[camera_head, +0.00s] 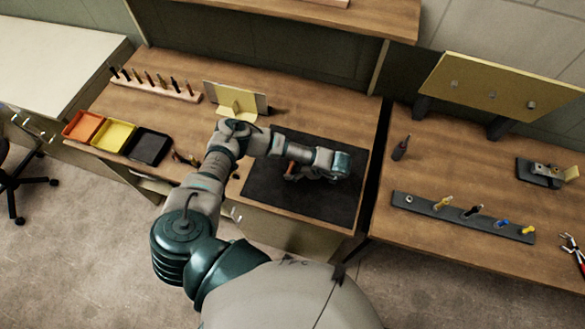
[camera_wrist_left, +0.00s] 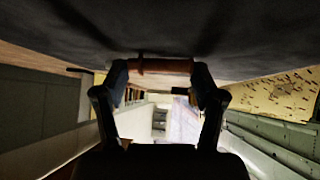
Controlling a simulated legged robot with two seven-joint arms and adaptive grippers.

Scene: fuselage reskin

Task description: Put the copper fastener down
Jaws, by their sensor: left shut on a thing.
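The copper fastener (camera_wrist_left: 160,66) is a short reddish-brown rod held crosswise between the fingertips of my left gripper (camera_wrist_left: 160,78) in the left wrist view. It lies close to the dark mat surface; I cannot tell whether it touches it. In the head view my left gripper (camera_head: 292,174) is low over the black mat (camera_head: 262,192), and a small copper-coloured end (camera_head: 290,166) shows beside its fingers. My wrist and forearm cover part of the mat. My right gripper is in neither view.
Orange, yellow and black bins (camera_head: 83,125) and a rack of upright tools (camera_head: 157,83) stand on the left of the bench. A yellow bracket (camera_head: 236,100) stands behind the mat. The right bench holds a dark strip of coloured tools (camera_head: 462,216) and a tilted yellow panel (camera_head: 500,90).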

